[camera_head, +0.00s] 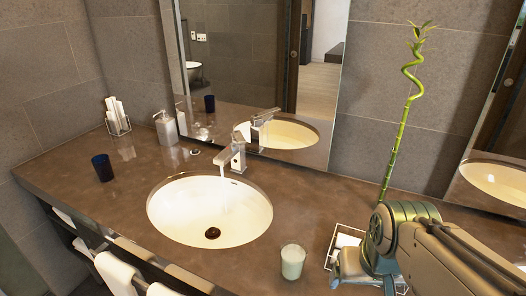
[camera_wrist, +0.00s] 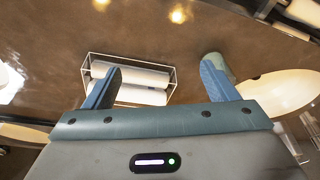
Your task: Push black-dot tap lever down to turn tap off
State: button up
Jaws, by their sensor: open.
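The chrome tap (camera_head: 237,150) stands behind the white oval basin (camera_head: 165,212), with its lever (camera_head: 238,135) on top. A thin stream of water falls from the spout into the basin. The black dot on the lever is too small to make out. My gripper (camera_head: 362,277) is at the lower right of the head view, well to the right of the tap and apart from it. In the wrist view my gripper (camera_wrist: 162,73) is open with nothing held, its fingers above a wire tray. The tap cannot be made out in the wrist view.
The wire tray (camera_wrist: 172,97) holds white rolls. A pale candle glass (camera_head: 292,262) stands between basin and gripper. A tall bamboo stem (camera_head: 400,130) rises behind my arm. A soap dispenser (camera_head: 166,128) and dark cup (camera_head: 102,168) stand left. The mirror (camera_head: 240,60) is behind the tap.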

aim_at(239, 139)
jog(key=u, duration=0.55)
jog(key=k, duration=1.3)
jog(key=u, duration=1.2)
jog(key=i, duration=1.95)
jog(key=z, duration=1.25)
jog(key=i, duration=0.5)
jog(key=z, duration=0.4)
